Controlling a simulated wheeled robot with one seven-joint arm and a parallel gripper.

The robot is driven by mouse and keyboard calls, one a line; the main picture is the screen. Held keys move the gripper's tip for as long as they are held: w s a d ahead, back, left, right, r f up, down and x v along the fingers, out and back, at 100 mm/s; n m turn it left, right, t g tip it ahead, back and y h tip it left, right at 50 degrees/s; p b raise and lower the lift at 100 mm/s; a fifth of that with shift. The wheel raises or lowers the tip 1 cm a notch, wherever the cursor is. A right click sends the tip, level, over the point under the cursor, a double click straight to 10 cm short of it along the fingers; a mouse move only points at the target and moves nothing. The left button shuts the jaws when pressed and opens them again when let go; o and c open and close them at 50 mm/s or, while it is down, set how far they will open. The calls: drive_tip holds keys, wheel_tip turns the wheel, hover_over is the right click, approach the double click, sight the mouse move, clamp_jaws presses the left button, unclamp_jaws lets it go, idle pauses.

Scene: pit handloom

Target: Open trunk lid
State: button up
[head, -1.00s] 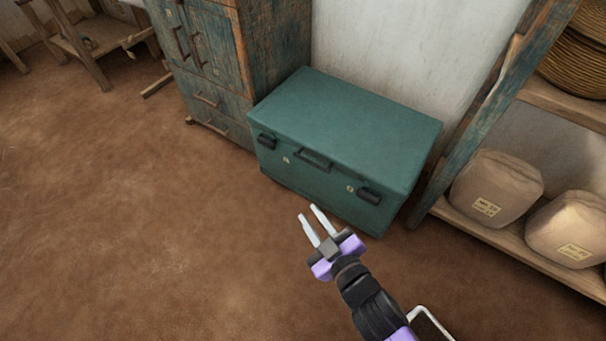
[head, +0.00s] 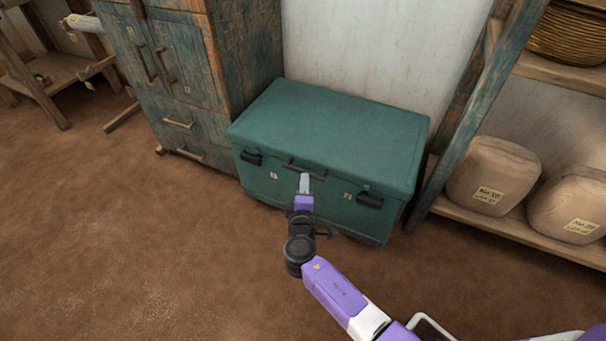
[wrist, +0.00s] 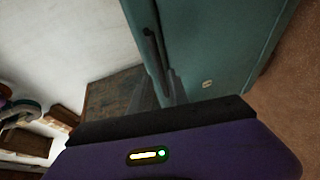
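The teal trunk (head: 330,125) stands against the wall with its lid (head: 345,115) closed. A dark handle (head: 303,168) sits at the middle of its front, just under the lid edge, with a dark latch on each side. My gripper (head: 305,177) is at this handle. In the wrist view, the fingers of my gripper (wrist: 160,85) stand apart, with the dark handle (wrist: 152,47) lined up at the gap between them. Whether the fingers touch the handle cannot be told.
A worn blue-green wooden cabinet (head: 185,75) stands close to the left of the trunk. A wooden shelf (head: 510,230) with wrapped bundles (head: 495,172) stands to the right. The brown floor (head: 130,240) in front and to the left is clear.

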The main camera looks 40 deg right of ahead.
drive_tip(key=b+x, duration=0.1)
drive_tip(key=x, duration=0.5)
drive_tip(key=shift+f, duration=0.1)
drive_tip(key=shift+c, duration=0.2)
drive_tip(key=shift+s+a, duration=0.1)
clamp_jaws()
idle(1.0)
